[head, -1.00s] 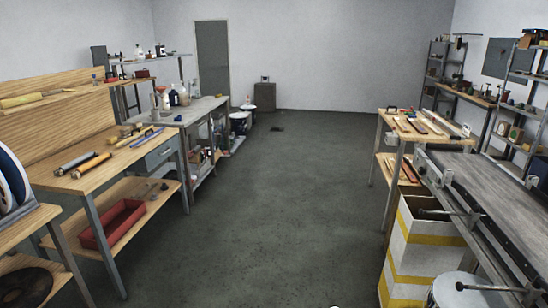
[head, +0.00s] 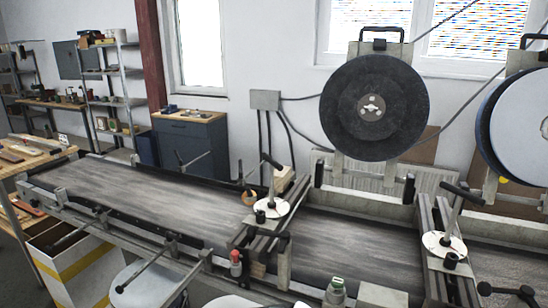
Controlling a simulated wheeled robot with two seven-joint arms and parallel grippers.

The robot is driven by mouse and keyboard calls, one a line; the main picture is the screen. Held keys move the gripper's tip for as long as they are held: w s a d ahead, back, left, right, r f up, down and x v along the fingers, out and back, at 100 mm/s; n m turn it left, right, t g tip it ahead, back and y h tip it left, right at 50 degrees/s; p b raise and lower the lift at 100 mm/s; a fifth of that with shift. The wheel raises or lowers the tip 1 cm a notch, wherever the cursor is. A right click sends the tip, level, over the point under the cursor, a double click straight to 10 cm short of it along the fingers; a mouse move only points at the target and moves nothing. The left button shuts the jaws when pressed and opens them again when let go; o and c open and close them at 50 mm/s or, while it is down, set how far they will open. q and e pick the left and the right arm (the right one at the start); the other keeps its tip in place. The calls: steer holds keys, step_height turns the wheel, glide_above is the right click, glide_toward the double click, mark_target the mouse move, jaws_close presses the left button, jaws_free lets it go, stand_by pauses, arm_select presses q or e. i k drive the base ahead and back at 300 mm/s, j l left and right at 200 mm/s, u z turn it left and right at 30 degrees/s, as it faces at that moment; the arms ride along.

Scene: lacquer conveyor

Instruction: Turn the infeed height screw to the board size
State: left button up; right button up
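A height screw with a black crank handle and a round white dial (head: 270,207) stands on a cross beam over the conveyor belt, in the middle of the head view. A second similar screw with a white dial (head: 444,244) stands on another cross beam at the right. No label shows which is the infeed screw. The dial markings are too small to read. The grey conveyor belt (head: 140,195) runs from the left under both beams. No board is clearly seen on it. Neither of my grippers is in view.
A dark round disc (head: 374,108) and a paler one (head: 520,125) stand behind the conveyor. Rods with black knobs (head: 145,264) stick out at the front.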

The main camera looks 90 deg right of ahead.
mark_target(273, 163)
steer(key=z, duration=2.5)
steer(key=l+z, duration=0.2)
steer(key=z, duration=0.2)
